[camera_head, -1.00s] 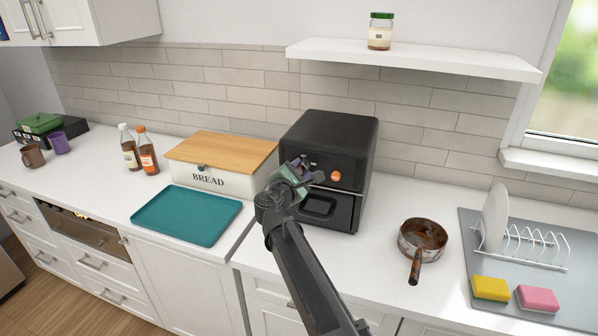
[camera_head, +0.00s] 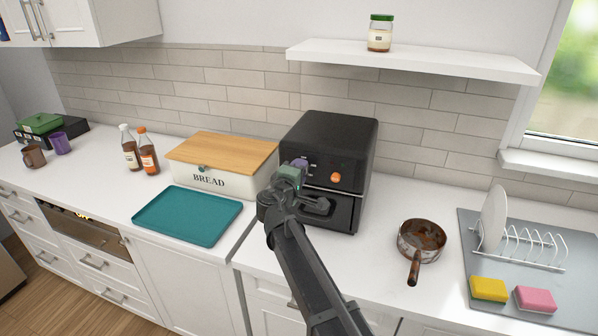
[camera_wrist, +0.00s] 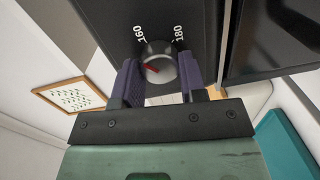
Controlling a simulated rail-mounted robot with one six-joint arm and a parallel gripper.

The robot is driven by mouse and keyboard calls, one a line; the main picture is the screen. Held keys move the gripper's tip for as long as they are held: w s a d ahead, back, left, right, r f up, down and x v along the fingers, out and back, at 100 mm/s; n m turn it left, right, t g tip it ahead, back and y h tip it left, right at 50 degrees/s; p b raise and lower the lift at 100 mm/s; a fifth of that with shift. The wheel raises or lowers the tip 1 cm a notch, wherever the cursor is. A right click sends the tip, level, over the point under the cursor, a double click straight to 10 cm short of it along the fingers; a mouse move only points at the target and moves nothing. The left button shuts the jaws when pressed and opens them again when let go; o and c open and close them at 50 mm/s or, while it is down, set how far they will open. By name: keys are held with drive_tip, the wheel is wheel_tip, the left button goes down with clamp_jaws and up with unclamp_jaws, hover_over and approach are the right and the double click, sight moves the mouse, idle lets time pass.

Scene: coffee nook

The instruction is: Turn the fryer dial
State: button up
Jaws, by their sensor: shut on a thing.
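The black fryer (camera_head: 335,140) stands on the counter against the tiled wall, with an orange round knob (camera_head: 336,178) on its front. My gripper (camera_head: 298,168) is at the left of the fryer's front panel and hides that part in the head view. In the wrist view the fryer dial (camera_wrist: 158,63) is a grey and black knob with a red pointer line, below printed marks 160 and 180. My gripper (camera_wrist: 160,75) is shut on the dial, one purple finger on each side. The red line is tilted, lying nearer to level than upright.
A cream bread box (camera_head: 212,183) with a wooden lid stands left of the fryer, close to my gripper. A teal tray (camera_head: 187,216) lies in front of it. A shelf (camera_head: 415,58) hangs above.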

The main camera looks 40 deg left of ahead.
drive_tip(key=shift+m, duration=1.8)
drive_tip(key=o, duration=0.9)
drive_tip(key=p+v, duration=0.1)
drive_tip(key=v, duration=0.9)
drive_tip(key=shift+s+d+r, duration=0.15)
drive_tip(key=shift+s+d, duration=0.15)
drive_tip(key=shift+s, duration=0.05)
